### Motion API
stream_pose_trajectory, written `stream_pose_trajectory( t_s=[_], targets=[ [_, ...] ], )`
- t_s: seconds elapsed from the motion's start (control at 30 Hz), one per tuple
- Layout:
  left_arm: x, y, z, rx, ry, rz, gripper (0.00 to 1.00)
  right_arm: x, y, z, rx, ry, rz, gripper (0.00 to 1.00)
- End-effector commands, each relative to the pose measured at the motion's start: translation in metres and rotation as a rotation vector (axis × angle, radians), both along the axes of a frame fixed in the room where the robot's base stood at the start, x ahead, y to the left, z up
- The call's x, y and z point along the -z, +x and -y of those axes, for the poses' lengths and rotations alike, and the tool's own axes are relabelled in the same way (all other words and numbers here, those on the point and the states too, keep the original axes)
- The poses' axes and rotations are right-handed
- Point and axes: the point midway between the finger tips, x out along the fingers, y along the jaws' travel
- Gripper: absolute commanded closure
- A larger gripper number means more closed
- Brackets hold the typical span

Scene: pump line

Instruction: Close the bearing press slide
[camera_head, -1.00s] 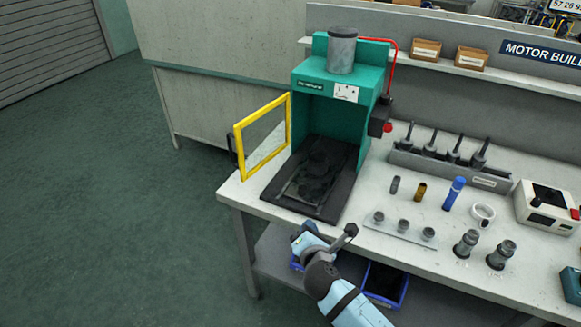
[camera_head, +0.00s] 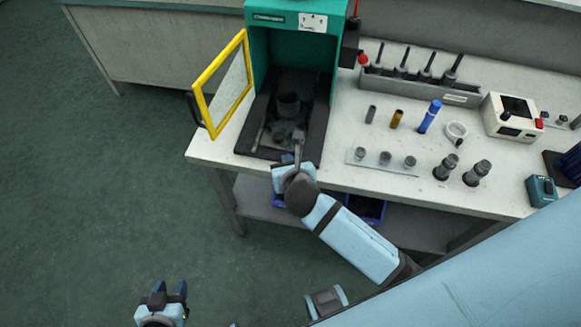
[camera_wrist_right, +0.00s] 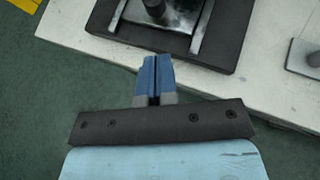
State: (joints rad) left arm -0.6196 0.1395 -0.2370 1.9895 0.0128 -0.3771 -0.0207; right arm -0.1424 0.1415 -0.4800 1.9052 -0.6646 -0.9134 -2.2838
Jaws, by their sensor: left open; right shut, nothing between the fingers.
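The bearing press (camera_head: 262,55) is a teal housing at the table's back left. Its dark base (camera_head: 262,140) sticks out in front of the opening. The slide (camera_head: 280,130), a plate with a round dark part standing on it, lies on this base, out in front of the housing. The right wrist view shows the slide's metal plate (camera_wrist_right: 174,20) between two rails, with a dark post on it. My right gripper (camera_wrist_right: 157,60) is shut and empty, just in front of the base's front edge in that view. My left gripper (camera_head: 163,289) is open and empty, low over the floor.
A yellow-framed guard door (camera_head: 203,98) stands open at the press's left. To the right are a plate with small cylinders (camera_head: 385,160), a blue cylinder (camera_head: 429,117) and a grey tool rack (camera_head: 420,84). Blue bins (camera_head: 364,208) sit below the table. The floor at left is clear.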

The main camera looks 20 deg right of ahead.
Motion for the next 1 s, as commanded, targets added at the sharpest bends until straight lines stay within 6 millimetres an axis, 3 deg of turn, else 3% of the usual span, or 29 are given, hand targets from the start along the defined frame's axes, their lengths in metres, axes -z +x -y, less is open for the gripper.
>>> stream_pose_trajectory(
  t_s=[0.13,0.33,0.83,1.0],
  targets=[
    [-0.001,0.003,0.000,0.000,-0.001,0.009,0.57,0.016,0.027,0.004,0.001,0.000,0.000,1.00],
    [-0.005,0.005,0.000,-0.001,-0.002,0.013,0.57,0.014,0.055,0.008,0.000,0.002,0.001,1.00],
    [-0.002,0.004,-0.001,-0.002,0.000,0.007,0.57,0.014,0.065,0.009,-0.001,0.000,0.000,1.00],
    [-0.017,0.003,-0.002,-0.002,0.002,0.003,0.57,0.009,0.078,0.017,-0.005,-0.004,0.001,1.00]
  ],
)
